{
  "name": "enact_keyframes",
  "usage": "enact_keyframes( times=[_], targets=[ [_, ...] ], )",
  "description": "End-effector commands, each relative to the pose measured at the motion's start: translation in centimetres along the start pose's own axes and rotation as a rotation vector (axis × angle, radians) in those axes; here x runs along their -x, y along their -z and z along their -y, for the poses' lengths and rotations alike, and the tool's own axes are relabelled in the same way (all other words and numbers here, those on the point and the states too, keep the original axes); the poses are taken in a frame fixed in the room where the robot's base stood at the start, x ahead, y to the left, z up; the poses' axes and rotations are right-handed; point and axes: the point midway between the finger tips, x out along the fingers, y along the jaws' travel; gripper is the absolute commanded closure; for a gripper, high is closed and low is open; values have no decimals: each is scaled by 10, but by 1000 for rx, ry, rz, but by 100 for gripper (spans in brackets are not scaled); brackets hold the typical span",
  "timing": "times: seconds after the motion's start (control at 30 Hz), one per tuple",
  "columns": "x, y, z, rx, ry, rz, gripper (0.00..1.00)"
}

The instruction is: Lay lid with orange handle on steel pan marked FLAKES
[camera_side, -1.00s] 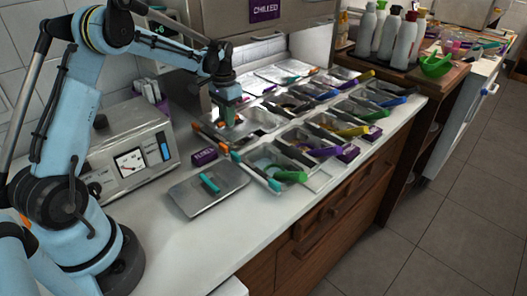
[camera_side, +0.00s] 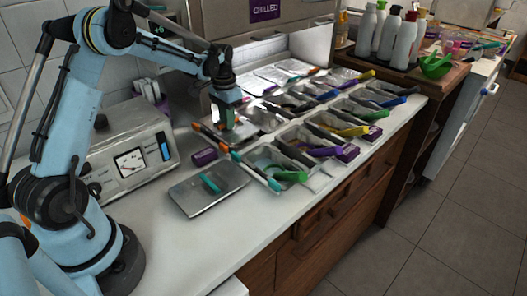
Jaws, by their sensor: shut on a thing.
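My gripper (camera_side: 227,121) is at the left end of the row of steel pans, pointing down. It is shut on the orange handle (camera_side: 229,124) of a grey lid (camera_side: 241,134). The lid is at the leftmost back pan (camera_side: 213,140); I cannot tell whether it rests on the rim or hangs just above it. A purple label (camera_side: 204,157) stands at that pan's front left; its lettering is too small to read now. The fingers hide part of the handle and pan.
More pans with coloured-handled utensils (camera_side: 290,175) fill the right side. Bare counter (camera_side: 165,235) lies in front.

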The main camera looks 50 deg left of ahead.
Motion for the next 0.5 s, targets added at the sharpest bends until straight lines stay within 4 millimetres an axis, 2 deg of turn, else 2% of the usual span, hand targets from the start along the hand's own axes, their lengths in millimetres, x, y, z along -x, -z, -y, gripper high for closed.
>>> enact_keyframes(
  times=[0.5],
  targets=[
    [-6,0,0,0,0,0,100]
  ],
)
